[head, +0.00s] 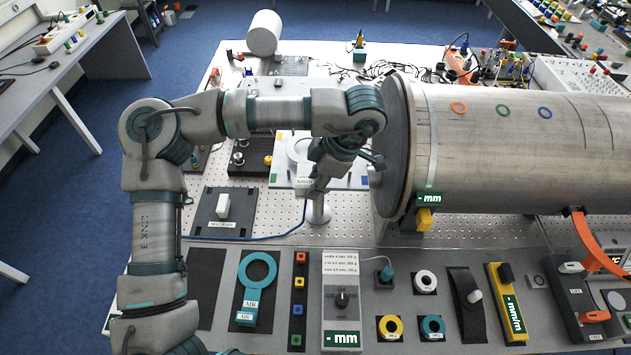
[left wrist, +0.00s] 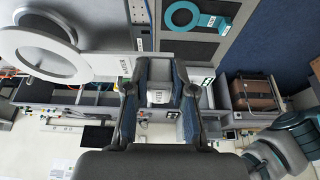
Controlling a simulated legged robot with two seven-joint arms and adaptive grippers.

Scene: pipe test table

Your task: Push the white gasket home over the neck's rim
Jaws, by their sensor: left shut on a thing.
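The white gasket shows as a pale ring (left wrist: 40,28) with a flat labelled tab in the left wrist view. In the head view a pale ring (head: 298,148) shows just left of my gripper, partly covered by my arm. My left gripper (head: 318,182) hangs near the left end of the big steel cylinder (head: 520,145). In the left wrist view its two fingers (left wrist: 160,108) are closed in on a pale labelled piece that seems to belong to the gasket. My right gripper is not in view.
The cylinder's end flange (head: 392,145) stands close right of my gripper. A small round post (head: 318,210) is just below it. A teal ring tool (head: 254,290) and a grey dial box (head: 343,300) lie in front. The perforated table top (head: 275,222) has some free room.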

